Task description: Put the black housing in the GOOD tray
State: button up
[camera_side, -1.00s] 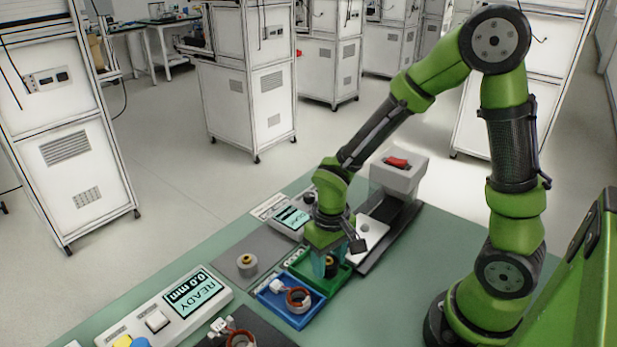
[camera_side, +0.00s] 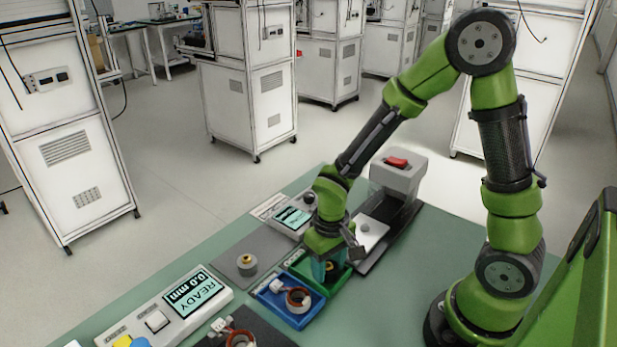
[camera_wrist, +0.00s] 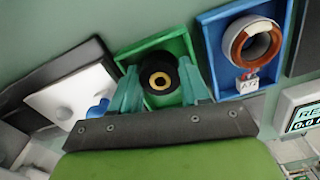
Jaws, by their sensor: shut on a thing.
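The black housing (camera_wrist: 159,76), dark with a brass-coloured ring around its centre hole, sits between the two fingers of my gripper (camera_wrist: 160,88) in the wrist view. My gripper is shut on it. Both are over the green tray (camera_wrist: 176,40), within its outline. In the side view my gripper (camera_side: 327,268) reaches down into the green tray (camera_side: 345,277), and the housing mostly hides behind the fingers. Whether the housing touches the tray floor I cannot tell. The tray's label is not readable.
A blue tray (camera_side: 272,307) beside the green one holds a copper-wound ring (camera_side: 298,299) with a white connector. A grey pad (camera_side: 225,266) with a small round part (camera_side: 246,264) lies to the left. A press-like stand (camera_side: 397,175) with a red top stands at the right.

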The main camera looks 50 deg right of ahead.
jog(key=o, duration=1.2)
jog(key=shift+o, duration=0.2)
notch_tip(320, 180, up, 17)
jog(key=shift+w+f, duration=0.1)
jog(key=s+d+r+m+t+y, duration=0.1)
jog(key=s+r+t+y, duration=0.1)
jog(key=s+r+t, duration=0.4)
jog(key=shift+m+t, duration=0.3)
jog(key=shift+t, duration=0.3)
